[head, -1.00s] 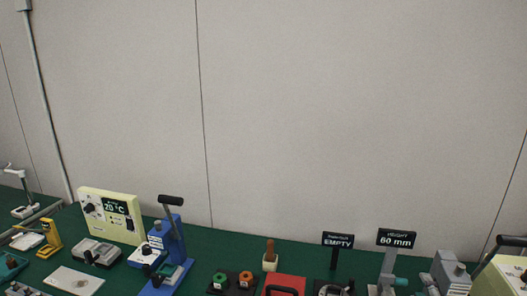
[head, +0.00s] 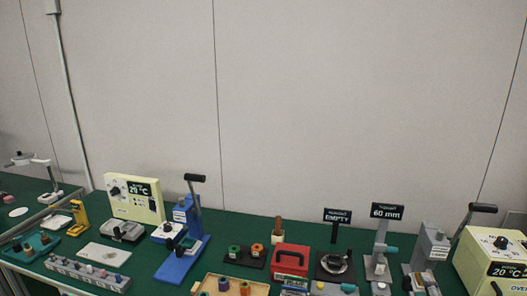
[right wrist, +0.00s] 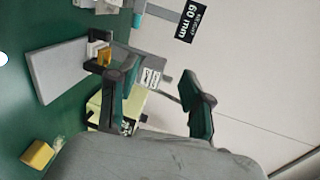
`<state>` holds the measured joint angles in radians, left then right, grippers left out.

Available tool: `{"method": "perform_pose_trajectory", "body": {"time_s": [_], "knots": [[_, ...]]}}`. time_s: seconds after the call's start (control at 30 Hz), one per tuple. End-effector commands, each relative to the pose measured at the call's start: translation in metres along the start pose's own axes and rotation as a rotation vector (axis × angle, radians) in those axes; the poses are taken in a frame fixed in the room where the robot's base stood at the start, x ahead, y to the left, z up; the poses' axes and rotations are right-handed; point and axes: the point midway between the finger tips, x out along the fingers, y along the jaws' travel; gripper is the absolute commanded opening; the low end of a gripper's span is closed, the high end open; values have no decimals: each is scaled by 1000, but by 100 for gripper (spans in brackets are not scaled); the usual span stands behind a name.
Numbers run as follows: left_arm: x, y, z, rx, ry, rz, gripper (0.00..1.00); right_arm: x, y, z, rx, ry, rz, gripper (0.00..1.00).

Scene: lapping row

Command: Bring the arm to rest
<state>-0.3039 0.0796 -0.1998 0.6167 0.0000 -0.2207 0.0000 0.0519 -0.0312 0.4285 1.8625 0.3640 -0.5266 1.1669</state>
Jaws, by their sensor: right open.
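My right gripper (right wrist: 150,78) shows in the right wrist view, its two dark fingers spread apart with nothing held between them. The bench and wall appear turned sideways behind it. Neither arm shows in the head view, and my left gripper is not in view.
A green bench (head: 240,222) runs along a bare wall (head: 330,100). It is crowded with a blue lever press (head: 184,240), a red box (head: 290,262), a cream oven (head: 490,262), a "60 mm" sign (head: 387,212) and an "EMPTY" sign (head: 337,217). A grey slab (right wrist: 60,75) lies beyond my right gripper.

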Motion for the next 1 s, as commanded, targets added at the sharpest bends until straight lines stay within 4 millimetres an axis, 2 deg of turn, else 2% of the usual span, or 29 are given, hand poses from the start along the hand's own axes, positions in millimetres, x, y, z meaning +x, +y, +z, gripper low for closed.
{"method": "perform_pose_trajectory", "body": {"time_s": [0.27,0.47,0.67,0.83,1.0], "knots": [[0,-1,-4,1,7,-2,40,-20,24,25,-212,-79,104,50],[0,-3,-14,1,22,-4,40,-46,50,48,-433,-170,205,50],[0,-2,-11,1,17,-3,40,-95,90,78,-754,-333,343,50],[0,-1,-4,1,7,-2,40,-153,125,99,-1055,-523,459,50],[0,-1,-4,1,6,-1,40,-211,150,111,-1302,-716,541,50]]}}
